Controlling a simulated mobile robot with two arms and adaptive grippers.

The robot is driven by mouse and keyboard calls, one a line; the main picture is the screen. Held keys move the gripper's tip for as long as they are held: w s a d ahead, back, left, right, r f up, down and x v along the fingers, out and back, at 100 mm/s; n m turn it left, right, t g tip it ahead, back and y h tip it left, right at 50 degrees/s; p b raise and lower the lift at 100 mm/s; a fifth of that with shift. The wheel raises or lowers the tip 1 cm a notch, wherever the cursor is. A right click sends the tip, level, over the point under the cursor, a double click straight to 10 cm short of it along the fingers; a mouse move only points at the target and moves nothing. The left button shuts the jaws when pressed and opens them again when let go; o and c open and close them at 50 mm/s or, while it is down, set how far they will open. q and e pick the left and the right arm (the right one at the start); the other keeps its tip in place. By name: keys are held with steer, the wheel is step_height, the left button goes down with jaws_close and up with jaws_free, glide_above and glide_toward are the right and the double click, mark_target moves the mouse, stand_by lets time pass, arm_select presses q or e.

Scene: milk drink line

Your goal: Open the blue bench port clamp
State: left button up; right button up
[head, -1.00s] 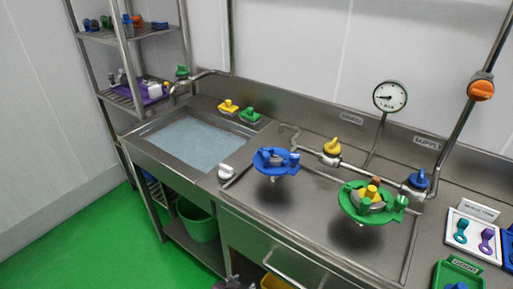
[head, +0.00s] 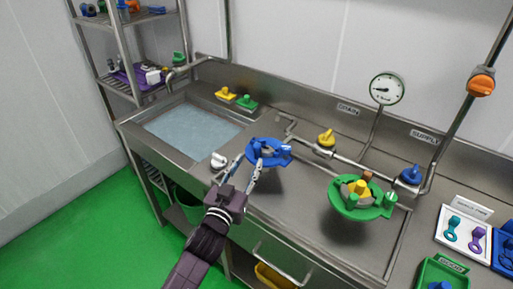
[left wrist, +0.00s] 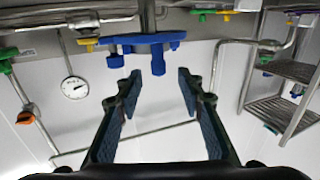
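The blue bench port clamp (head: 268,152) is a round blue ring with lugs and a grey centre, standing above the steel bench. In the left wrist view the blue clamp (left wrist: 145,42) shows near the top, with a blue piece hanging between the fingertips' directions. My left gripper (head: 245,168) comes in from the front, its fingertips just left of and below the blue clamp. In the left wrist view the left gripper (left wrist: 158,82) has its two fingers well apart with nothing between them. Whether a fingertip touches the clamp I cannot tell. My right gripper is not in view.
A green clamp (head: 345,205) with a yellow centre stands to the right. A white knob (head: 218,160) is left of the gripper. A pipe with a yellow valve (head: 326,138) and a blue valve (head: 411,174) runs behind. A water-filled sink (head: 190,134) lies left.

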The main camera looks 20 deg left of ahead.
mark_target(256, 150)
arm_select(q)
steer(key=shift+w+d+r, duration=0.2)
steer(key=shift+w, duration=0.5)
steer(key=shift+w+f+p, duration=0.1)
steer(key=shift+w+p, duration=0.55)
steer(key=shift+w, duration=2.7)
steer(key=shift+c, duration=0.5)
jaws_close()
